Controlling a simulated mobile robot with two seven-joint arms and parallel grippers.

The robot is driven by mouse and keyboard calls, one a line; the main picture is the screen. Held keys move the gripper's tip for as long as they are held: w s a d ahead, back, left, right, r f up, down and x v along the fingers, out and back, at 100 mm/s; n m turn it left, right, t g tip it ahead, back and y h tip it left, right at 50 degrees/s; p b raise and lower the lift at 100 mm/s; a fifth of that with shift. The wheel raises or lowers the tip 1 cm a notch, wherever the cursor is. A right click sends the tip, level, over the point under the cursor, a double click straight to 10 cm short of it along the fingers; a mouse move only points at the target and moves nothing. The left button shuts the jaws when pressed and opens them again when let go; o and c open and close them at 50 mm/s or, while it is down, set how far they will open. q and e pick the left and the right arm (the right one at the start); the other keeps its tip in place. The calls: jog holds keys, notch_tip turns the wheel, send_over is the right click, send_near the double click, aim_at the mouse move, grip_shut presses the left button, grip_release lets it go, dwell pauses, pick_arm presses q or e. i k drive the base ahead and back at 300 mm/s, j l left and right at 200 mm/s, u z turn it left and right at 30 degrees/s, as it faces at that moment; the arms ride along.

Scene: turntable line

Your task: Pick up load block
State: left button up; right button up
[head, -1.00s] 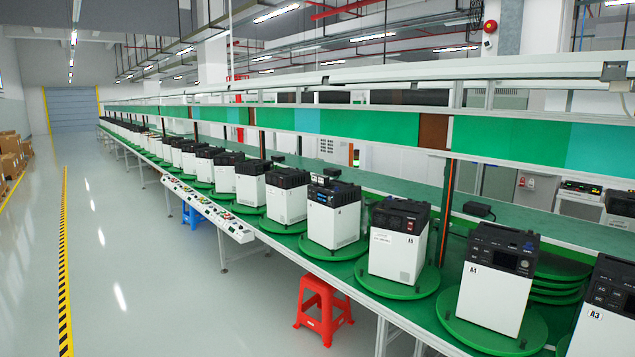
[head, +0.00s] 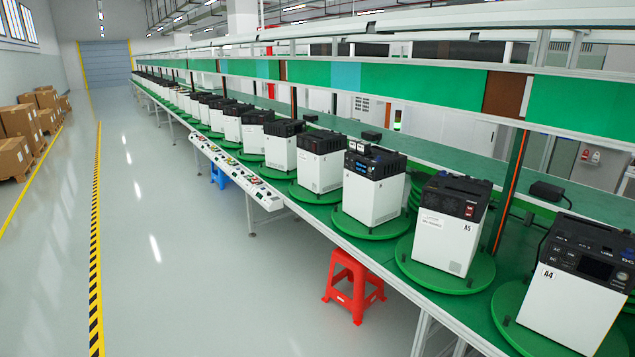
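White load blocks with black tops stand in a long row on green turntables along the bench. The nearest, marked A4 (head: 570,303), is at the lower right. The one marked A5 (head: 446,238) stands on its turntable (head: 420,266) to the left of it. Another block (head: 372,196) with small devices on its top stands further along. Which block the task means, I cannot tell. Neither of my grippers shows in the head view.
A red stool (head: 352,287) stands on the floor at the bench's front edge. A control panel (head: 236,172) juts out from the bench. Cardboard boxes (head: 15,142) are stacked at the left. The floor between the striped line (head: 96,250) and the bench is mostly clear.

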aim_at(353, 143)
jog(key=i+u, duration=0.15)
jog(key=i, duration=0.65)
jog(key=i+u, duration=0.2)
jog(key=i, duration=0.6)
jog(key=i+l+u, duration=0.15)
jog(key=i, duration=0.65)
jog(key=i+j+z, duration=0.1)
jog(key=i+z, duration=0.4)
jog(key=i+j+z, duration=0.3)
jog(key=z, duration=0.15)
jog(key=i+j+z, duration=0.75)
jog(key=j+z, duration=0.25)
jog(key=i+j+z, duration=0.3)
jog(key=z, duration=0.2)
jog(key=i+j+z, duration=0.65)
jog(key=j+z, duration=0.3)
